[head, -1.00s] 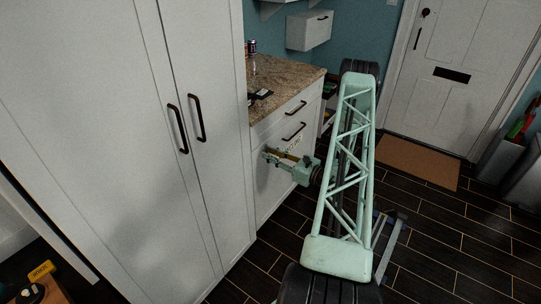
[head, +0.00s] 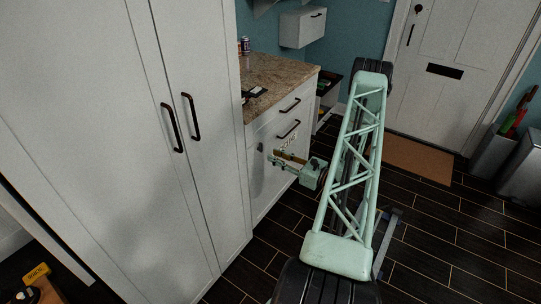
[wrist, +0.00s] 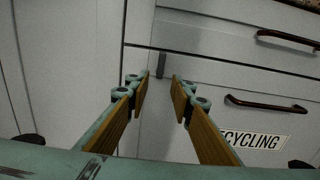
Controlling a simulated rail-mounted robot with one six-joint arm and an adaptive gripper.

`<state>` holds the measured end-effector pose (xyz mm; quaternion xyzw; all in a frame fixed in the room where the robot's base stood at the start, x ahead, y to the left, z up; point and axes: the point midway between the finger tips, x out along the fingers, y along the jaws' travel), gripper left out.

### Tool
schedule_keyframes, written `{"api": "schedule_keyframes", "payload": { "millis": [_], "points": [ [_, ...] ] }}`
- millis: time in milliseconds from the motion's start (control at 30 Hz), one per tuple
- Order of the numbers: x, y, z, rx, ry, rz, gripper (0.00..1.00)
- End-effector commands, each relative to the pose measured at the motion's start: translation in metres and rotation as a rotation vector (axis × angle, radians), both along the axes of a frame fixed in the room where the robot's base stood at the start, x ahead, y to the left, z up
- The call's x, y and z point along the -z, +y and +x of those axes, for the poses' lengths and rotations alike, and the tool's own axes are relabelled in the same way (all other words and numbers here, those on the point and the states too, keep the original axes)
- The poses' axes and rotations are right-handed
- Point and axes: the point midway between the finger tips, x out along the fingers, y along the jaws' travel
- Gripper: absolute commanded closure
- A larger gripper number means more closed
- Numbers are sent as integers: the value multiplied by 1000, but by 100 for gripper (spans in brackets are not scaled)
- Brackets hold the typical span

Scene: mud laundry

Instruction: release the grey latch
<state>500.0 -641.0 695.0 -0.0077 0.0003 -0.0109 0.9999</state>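The grey latch (wrist: 161,64) is a small upright bar on the white cabinet front, at the left edge of the drawers. It also shows in the head view (head: 260,147), just left of my gripper. My gripper (wrist: 159,84) has two fingers with wood-coloured pads, spread apart with nothing between them. In the wrist view the latch appears between and just beyond the fingertips, apart from them. In the head view the gripper (head: 276,157) is held in front of the cabinet, to the right of the latch. The exact distance to the latch is hard to tell.
Dark drawer handles (wrist: 288,40) and a "RECYCLING" label (wrist: 252,139) are right of the latch. A tall white cupboard (head: 90,120) stands at the left. The granite counter (head: 275,75) holds a can (head: 245,45). Dark floor (head: 440,215) lies open at the right.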

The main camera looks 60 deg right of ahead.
Motion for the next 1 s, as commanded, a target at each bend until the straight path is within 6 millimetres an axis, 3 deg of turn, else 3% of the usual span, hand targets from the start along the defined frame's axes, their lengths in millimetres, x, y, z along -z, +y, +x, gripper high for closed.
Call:
{"api": "schedule_keyframes", "payload": {
  "millis": [500, 1000],
  "points": [
    [0, 1, -52, 0, 0, 0, 78],
    [0, 1, -60, 0, 0, 0, 78]
  ]
}}
